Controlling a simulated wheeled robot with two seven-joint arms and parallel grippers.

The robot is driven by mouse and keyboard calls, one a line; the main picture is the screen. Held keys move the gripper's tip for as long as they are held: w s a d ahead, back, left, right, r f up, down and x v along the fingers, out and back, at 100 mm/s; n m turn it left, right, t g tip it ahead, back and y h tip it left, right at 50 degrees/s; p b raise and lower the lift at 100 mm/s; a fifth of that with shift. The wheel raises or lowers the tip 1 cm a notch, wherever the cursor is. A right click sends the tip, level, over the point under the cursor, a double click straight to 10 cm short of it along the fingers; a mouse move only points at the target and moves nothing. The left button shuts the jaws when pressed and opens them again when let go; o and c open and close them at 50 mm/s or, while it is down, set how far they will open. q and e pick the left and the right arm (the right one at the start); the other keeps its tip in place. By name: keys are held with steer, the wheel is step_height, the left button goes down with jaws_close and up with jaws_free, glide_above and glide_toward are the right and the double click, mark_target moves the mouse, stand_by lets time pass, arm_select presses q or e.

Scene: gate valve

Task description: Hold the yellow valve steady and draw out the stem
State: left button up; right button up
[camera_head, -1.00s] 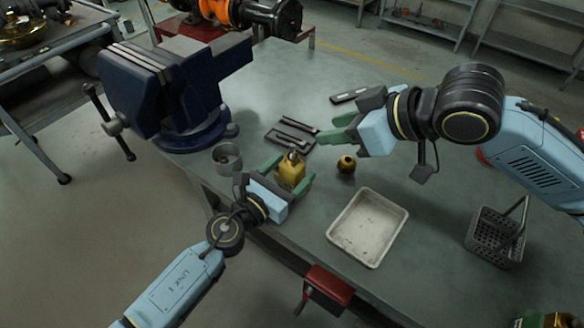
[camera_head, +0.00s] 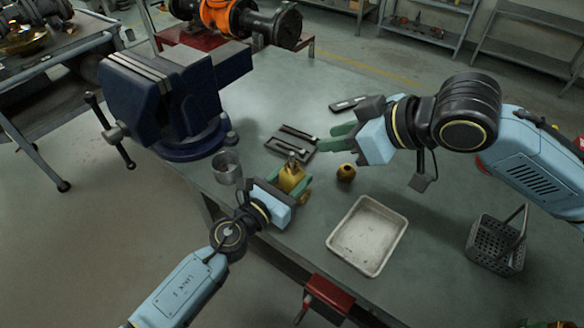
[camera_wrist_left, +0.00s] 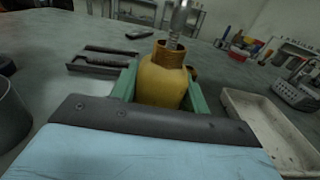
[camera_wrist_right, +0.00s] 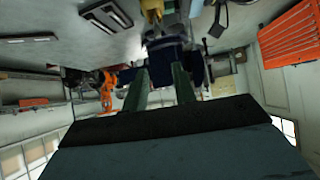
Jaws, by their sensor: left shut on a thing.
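The yellow valve (camera_head: 291,178) stands near the table's front edge, with a metal stem (camera_head: 292,158) sticking up from its top. My left gripper (camera_head: 290,184) is shut on the valve's body, one green finger on each side. In the left wrist view the valve (camera_wrist_left: 162,80) sits between the fingers, and the threaded stem (camera_wrist_left: 177,22) rises from its open collar. My right gripper (camera_head: 340,138) is to the right of the valve and farther back, above the table. Its fingers are apart with nothing between them, as the right wrist view (camera_wrist_right: 161,88) also shows.
A small round brass part (camera_head: 346,172) lies right of the valve. A white tray (camera_head: 335,240) and a dark basket (camera_head: 495,243) stand farther right. A grey cup (camera_head: 226,168) and a blue vise (camera_head: 170,100) are at left. A dark tool tray (camera_head: 279,148) lies behind the valve.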

steer(key=g+h, duration=0.5)
steer(key=h, duration=0.1)
glide_above(292, 153)
steer(key=f, duration=0.2)
steer(key=shift+s+d+f, duration=0.15)
steer(key=shift+s+f, duration=0.15)
steer(key=shift+w+r+g+h, duration=0.2)
steer(key=shift+r+g+h, duration=0.4)
steer(key=shift+h, duration=0.5)
steer(key=shift+f, duration=3.4)
jaws_close()
